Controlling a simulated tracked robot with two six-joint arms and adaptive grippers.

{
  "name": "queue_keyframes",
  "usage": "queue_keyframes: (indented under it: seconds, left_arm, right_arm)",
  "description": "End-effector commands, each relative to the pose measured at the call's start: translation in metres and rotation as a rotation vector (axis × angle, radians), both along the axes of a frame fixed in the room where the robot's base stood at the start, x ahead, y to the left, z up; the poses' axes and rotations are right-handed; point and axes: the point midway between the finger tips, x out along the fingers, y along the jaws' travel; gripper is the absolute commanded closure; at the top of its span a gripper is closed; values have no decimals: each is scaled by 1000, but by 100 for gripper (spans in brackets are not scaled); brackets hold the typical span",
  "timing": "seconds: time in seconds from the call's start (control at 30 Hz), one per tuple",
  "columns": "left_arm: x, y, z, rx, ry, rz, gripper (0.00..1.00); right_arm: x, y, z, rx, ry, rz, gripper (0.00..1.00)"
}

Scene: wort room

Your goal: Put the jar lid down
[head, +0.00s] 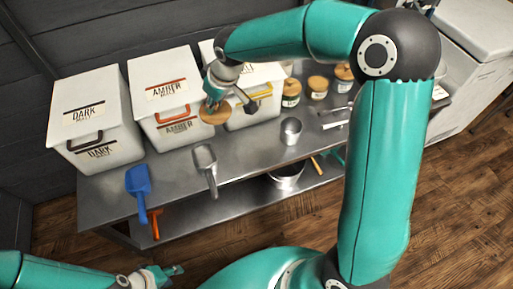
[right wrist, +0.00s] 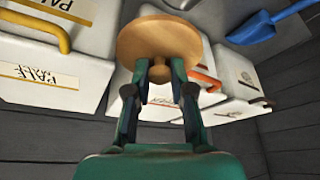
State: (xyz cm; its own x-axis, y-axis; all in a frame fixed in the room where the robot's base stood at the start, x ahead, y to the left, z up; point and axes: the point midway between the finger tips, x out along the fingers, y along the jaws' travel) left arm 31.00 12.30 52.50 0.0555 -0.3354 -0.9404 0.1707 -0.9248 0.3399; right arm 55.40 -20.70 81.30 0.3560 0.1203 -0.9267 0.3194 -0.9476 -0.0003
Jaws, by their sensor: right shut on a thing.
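The jar lid (head: 214,115) is a round, light wooden disc. My right gripper (head: 212,98) holds it in front of the amber malt bin, above the steel table (head: 250,154). In the right wrist view the lid (right wrist: 158,36) shows its face and a knob, and my right gripper (right wrist: 160,72) is shut on that knob. No contact between lid and table can be made out. My left gripper (head: 166,275) is low at the bottom left, away from the table; its finger gap is unclear.
White bins labelled dark (head: 97,117) and amber (head: 166,91) stand along the back. A blue scoop (head: 138,183), metal scoop (head: 204,162) and steel cup (head: 291,130) are at the front. Jars with wooden lids (head: 317,88) stand at the right. Bare table lies between scoop and cup.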

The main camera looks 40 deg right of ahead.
Motion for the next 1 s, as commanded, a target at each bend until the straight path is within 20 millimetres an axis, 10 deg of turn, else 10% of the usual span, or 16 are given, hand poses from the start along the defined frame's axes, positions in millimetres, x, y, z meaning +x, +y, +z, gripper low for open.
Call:
queue_keyframes:
  seconds: [0.4, 1.0]
  left_arm:
    - [0, 0, -87, 0, 1, 0, 60]
    - [0, 0, -106, 0, 0, 0, 60]
  right_arm:
    - [-38, -93, -107, 2, 6, 188, 100]
    - [-44, -103, -180, 1, 0, 229, 100]
